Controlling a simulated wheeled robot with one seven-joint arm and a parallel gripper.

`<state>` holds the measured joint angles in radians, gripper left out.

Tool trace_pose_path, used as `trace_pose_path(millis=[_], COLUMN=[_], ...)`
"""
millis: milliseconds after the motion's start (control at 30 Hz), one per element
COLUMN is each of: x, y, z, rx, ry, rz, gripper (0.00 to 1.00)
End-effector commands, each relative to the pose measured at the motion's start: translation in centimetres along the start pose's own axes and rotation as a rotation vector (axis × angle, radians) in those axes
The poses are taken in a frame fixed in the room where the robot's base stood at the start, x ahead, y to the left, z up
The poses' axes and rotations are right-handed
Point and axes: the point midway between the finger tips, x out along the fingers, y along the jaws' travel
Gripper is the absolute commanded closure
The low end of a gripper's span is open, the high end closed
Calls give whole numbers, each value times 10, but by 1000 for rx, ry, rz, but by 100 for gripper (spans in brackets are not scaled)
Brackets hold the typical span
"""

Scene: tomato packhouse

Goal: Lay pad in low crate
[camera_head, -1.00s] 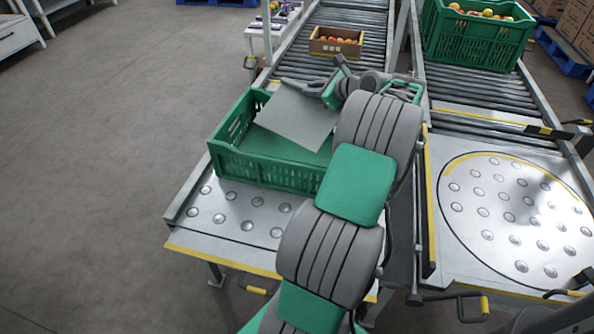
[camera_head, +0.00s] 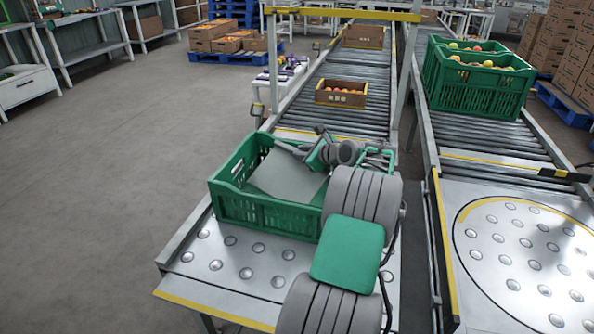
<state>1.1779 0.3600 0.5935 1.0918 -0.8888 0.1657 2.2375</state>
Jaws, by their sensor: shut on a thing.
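The low green crate (camera_head: 267,214) stands on the ball-topped metal table at the end of the left conveyor. A flat grey pad (camera_head: 284,182) is inside the crate's outline, slightly tilted, with its near part below the rim. My gripper (camera_head: 308,157) is at the pad's far right edge, over the back right of the crate, and is shut on the pad. My arm hides the crate's right end. I cannot tell whether the pad touches the crate floor.
A brown box of tomatoes (camera_head: 342,93) sits farther up the left conveyor. Stacked green crates of tomatoes (camera_head: 475,97) stand on the right conveyor. A yellow-topped frame (camera_head: 345,13) spans the left conveyor. The ball table (camera_head: 232,262) is clear in front of the crate.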

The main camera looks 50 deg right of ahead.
Motion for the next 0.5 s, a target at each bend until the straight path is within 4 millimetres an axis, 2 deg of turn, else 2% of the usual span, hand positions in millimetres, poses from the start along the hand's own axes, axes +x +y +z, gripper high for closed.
trace_pose_path(millis=[200, 300, 367, 500], x=[21, 31, 34, 32], y=[15, 25, 27, 26], z=[-7, -26, -31, -29], rx=[-1, -1, -1, -2], ry=[-1, 0, 0, -1], rz=[1, -1, -1, -2], gripper=[100, 100, 100, 100])
